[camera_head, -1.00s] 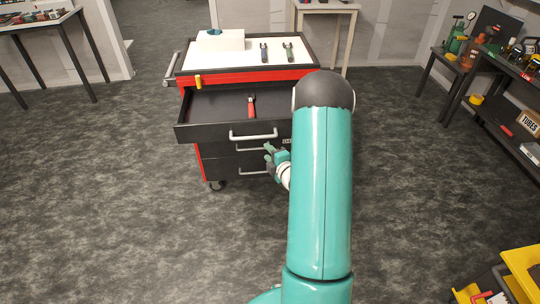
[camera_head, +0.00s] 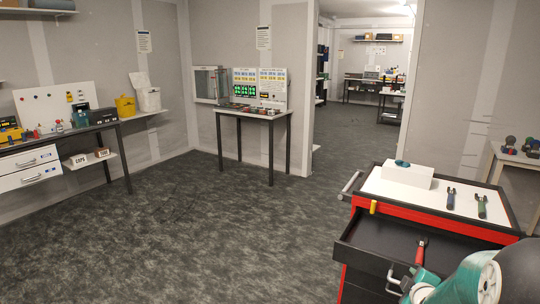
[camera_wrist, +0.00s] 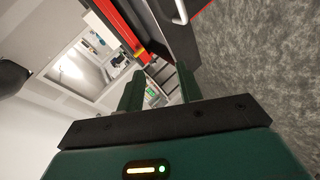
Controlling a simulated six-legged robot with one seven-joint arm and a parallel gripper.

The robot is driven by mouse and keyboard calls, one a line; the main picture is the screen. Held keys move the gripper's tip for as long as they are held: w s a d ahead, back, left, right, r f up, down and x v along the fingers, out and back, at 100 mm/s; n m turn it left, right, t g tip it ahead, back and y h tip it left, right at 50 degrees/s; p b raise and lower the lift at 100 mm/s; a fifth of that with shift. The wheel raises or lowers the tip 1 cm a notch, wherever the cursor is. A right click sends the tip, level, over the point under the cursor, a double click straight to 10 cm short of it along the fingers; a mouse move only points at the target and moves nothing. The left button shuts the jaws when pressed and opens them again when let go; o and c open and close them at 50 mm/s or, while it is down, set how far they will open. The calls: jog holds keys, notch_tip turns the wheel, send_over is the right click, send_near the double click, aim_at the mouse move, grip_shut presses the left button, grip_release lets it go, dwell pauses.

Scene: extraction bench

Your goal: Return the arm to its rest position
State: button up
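My teal arm shows at the lower right of the head view, beside the red and black tool cart (camera_head: 430,212). Part of my gripper (camera_head: 420,290) shows there near the cart's open drawer, mostly cut off by the frame edge. In the wrist view my gripper (camera_wrist: 158,84) has its two dark green fingers apart, with nothing between them. The drawer handle (camera_wrist: 181,10) shows beyond the fingers in that view.
A white box (camera_head: 405,175) and two pliers lie on the cart top. A table (camera_head: 255,112) stands at the back wall, a bench (camera_head: 60,140) at left. The floor between is clear.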

jog(key=s+a+r+m+g, duration=0.2)
jog(key=s+a+r+m, duration=0.1)
jog(key=s+a+r, duration=0.3)
jog(key=s+a+r+m+g, duration=0.1)
jog(key=s+a+r+m, duration=0.2)
jog(key=a+r, duration=0.35)
jog(key=s+a+r+m+g+y, duration=0.1)
jog(key=s+a+m, duration=0.1)
jog(key=s+a, duration=0.4)
jog(key=s+a+m+g+y, duration=0.2)
jog(key=s+a, duration=0.4)
jog(key=s, duration=0.5)
jog(key=shift+a+r+g, duration=0.3)
jog(key=shift+a+r, duration=0.05)
